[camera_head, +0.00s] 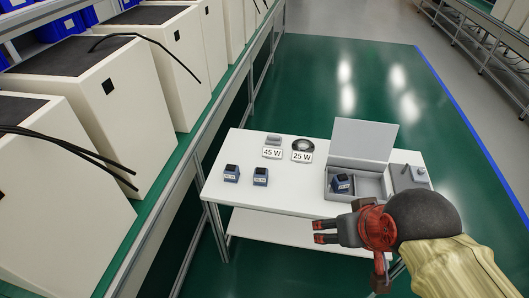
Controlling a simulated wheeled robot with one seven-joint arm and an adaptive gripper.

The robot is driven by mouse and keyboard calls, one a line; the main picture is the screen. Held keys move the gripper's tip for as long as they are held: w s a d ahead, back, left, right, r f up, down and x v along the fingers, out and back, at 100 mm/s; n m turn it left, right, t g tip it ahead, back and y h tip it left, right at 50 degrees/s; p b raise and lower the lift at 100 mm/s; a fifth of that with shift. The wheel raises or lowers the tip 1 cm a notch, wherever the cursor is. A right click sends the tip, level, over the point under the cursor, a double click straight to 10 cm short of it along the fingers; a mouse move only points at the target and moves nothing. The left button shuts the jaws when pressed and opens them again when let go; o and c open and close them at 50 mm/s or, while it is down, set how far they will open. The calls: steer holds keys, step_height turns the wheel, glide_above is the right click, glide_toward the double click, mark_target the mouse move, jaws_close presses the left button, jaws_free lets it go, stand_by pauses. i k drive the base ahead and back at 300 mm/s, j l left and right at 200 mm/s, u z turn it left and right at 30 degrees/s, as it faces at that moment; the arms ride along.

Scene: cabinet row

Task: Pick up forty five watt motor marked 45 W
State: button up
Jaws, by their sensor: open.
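Two small dark-blue motors with black tops stand on the white table (218,192), a left one (231,174) and a right one (260,177). A third blue motor (341,184) sits in the left compartment of the open grey box (372,168). The motors have pale labels too small to read. A "45 W" sign (272,153) and a "25 W" sign (302,157) stand behind the two motors. My gripper (316,232) is open and empty, its fingers pointing left. It appears at the table's front edge, right of the two motors and below the box in the picture.
A grey block (274,140) and a dark round part (302,144) lie behind the signs. A grey tray (410,177) with small parts is at the table's right end. White cabinets (125,110) line the left. Green floor behind the table is clear.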

mark_target(231, 172)
steer(key=j+z, duration=1)
steer(key=j, duration=0.25)
